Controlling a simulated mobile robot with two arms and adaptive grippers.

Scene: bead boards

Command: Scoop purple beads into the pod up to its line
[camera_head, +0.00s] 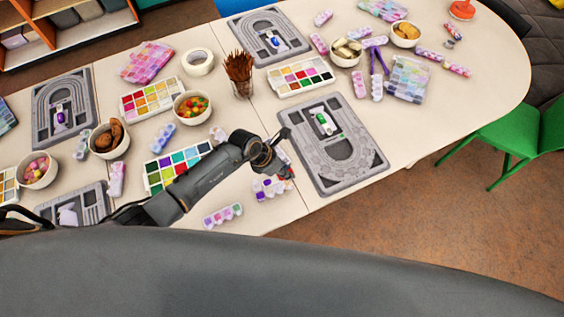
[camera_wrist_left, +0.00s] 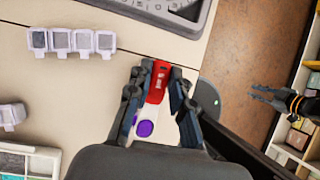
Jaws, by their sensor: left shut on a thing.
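My left gripper (camera_head: 268,160) reaches in over the front edge of the table. In the left wrist view its two fingers (camera_wrist_left: 158,90) are shut on a small red thing (camera_wrist_left: 157,82) with pale marks. I cannot tell whether this is a scoop. Just below it lies a pale bead pod (camera_head: 272,187) with purple and pink compartments. Two purple round spots (camera_wrist_left: 145,128) show there in the left wrist view, partly hidden by the gripper. The pod's fill line cannot be made out. In the left wrist view my right gripper (camera_wrist_left: 262,95) is over the floor, fingers apart.
A grey bead board (camera_head: 345,180) lies right of my left gripper. A paint-coloured bead tray (camera_head: 180,165) lies to its left, and a pod strip (camera_head: 222,215) is near the front edge. A cup of brown sticks (camera_head: 242,88) stands behind. Bowls and boards crowd the table.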

